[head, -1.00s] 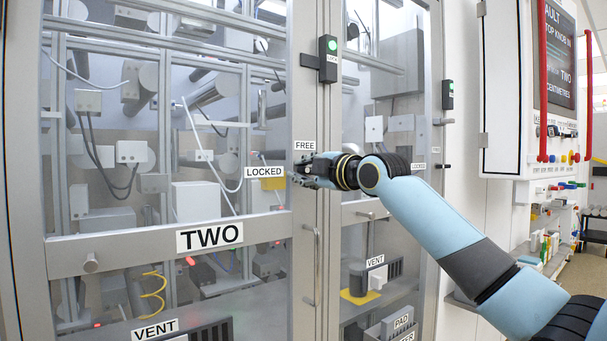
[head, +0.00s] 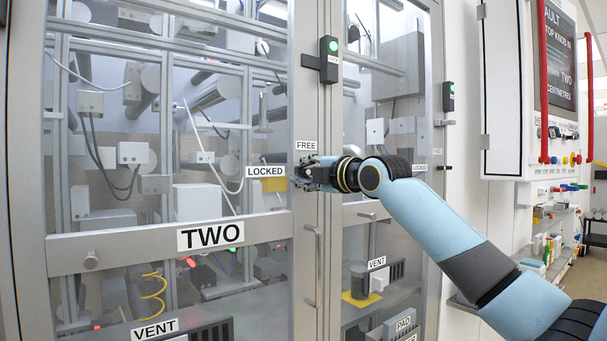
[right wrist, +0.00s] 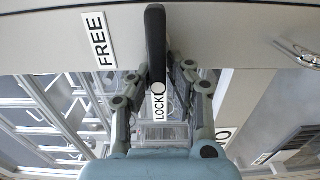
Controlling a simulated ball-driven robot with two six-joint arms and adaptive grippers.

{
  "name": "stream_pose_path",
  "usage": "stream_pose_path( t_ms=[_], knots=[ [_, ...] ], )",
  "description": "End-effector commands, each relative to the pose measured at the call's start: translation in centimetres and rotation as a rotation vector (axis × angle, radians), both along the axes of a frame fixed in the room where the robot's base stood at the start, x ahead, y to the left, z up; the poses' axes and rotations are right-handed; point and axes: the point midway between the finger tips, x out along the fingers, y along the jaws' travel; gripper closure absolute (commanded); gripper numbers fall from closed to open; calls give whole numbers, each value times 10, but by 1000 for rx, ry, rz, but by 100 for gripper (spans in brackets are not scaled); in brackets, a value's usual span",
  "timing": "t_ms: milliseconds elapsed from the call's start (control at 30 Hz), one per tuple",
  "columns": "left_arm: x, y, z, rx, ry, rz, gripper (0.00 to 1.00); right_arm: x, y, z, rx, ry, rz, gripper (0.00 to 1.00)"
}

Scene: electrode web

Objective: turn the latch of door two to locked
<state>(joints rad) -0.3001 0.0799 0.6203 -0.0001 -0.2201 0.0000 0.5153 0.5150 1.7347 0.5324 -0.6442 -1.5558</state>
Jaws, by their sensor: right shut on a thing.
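Door two, with its TWO sign (head: 210,236), stands at the left in the head view. Its latch (right wrist: 155,45) is a black bar between my right gripper's fingers in the right wrist view. The bar points toward the LOCKED label (head: 265,172), which shows partly behind its end in the right wrist view (right wrist: 159,108). The FREE label (head: 306,146) is just above my right gripper (head: 305,174) and lies off to the bar's side in the right wrist view (right wrist: 100,40). My right gripper is shut on the latch. In the head view the gripper hides the latch. My left gripper is out of view.
A door handle (head: 317,265) hangs below the latch. A lock box with a green light (head: 329,60) is above it. A neighbouring door with its own LOCKED label (head: 419,167) is to the right. A wall cabinet with red bars (head: 543,82) stands farther right.

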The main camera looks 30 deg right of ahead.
Motion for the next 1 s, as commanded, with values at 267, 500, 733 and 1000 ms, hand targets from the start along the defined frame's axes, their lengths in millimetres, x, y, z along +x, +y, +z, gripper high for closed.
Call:
stream_pose_path(
  t_ms=[267,500,733,1000],
  knots=[
    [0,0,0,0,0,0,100,0,-1,5,-6,-11,-3,62],
    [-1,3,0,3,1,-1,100,-1,-1,2,-4,-5,-2,62],
    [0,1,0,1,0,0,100,-30,-4,1,-11,-3,-2,62],
    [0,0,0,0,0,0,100,-90,-10,1,-17,-1,-4,62]
  ],
)
